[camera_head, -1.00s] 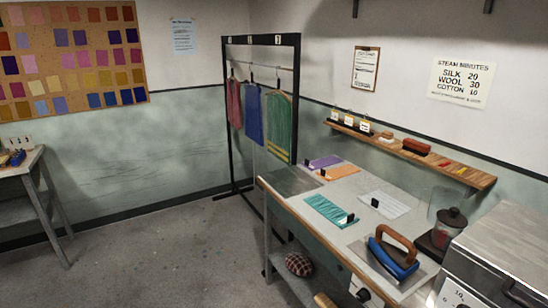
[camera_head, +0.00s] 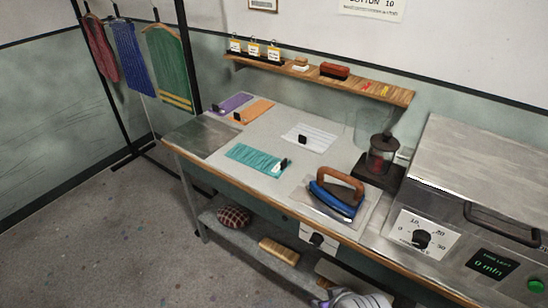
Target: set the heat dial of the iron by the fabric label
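The iron (camera_head: 336,198), with a blue body and brown handle, rests on a metal plate on the worktable. A black dial (camera_head: 317,240) on a white plate sits on the table's front edge below it; its marks are too small to read. A teal cloth (camera_head: 255,160) lies left of the iron with a black clip and a small white label (camera_head: 279,167), unreadable here. White (camera_head: 312,137), orange (camera_head: 252,111) and purple (camera_head: 233,102) cloths lie farther back. A grey and purple part, apparently my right arm, shows at the bottom edge; its fingers cannot be made out. My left gripper is out of view.
A steamer box (camera_head: 480,200) with a numbered dial and a "0 min" display stands at the right. A dark-lidded jar (camera_head: 382,155) stands behind the iron. A wall shelf (camera_head: 390,92) holds tags and blocks. A lower shelf holds a checked cushion (camera_head: 234,217) and a brush (camera_head: 278,251).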

